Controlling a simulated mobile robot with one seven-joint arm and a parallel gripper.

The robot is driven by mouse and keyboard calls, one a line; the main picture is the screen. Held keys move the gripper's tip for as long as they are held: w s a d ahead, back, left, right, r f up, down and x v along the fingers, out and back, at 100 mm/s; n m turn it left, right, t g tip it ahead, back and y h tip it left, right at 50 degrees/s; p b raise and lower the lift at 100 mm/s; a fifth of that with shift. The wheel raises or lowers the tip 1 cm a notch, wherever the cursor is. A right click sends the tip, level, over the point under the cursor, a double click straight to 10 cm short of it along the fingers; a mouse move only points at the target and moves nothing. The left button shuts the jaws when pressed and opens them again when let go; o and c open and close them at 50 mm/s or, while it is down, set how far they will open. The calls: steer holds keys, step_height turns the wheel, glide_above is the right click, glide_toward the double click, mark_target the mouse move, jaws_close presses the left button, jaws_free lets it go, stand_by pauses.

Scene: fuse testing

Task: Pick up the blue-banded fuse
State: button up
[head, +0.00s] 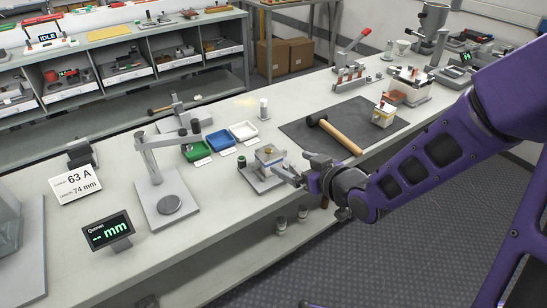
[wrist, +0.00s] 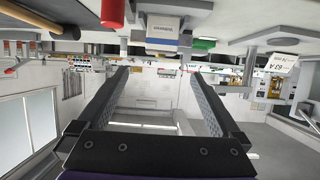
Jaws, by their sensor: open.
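I cannot clearly make out a blue-banded fuse in either view. In the head view a small fixture with a yellowish top (head: 268,155) sits on the bench, and a small dark cylinder with a green top (head: 242,162) stands left of it. A pale upright cylinder (head: 263,110) stands behind the trays, with no blue band visible. My gripper (head: 287,174) is just right of the fixture, pointing left. In the wrist view, which is upside down, my gripper (wrist: 158,75) is open with nothing between its fingers. A red cylinder (wrist: 112,12) and a grey labelled block (wrist: 168,30) show above them.
Green (head: 194,149), blue (head: 219,139) and white (head: 243,131) trays lie behind the fixture. A mallet (head: 340,137) lies on a dark mat (head: 300,129) to the right. A stand (head: 160,205), a "63 A, 74 mm" sign (head: 76,186) and an "mm" display (head: 109,230) are left.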

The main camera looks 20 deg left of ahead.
mark_target(263, 150)
steer(key=b+x, duration=0.2)
steer(key=x, duration=1.3)
steer(key=shift+a+f, duration=0.15)
steer(key=shift+a, duration=0.05)
jaws_close()
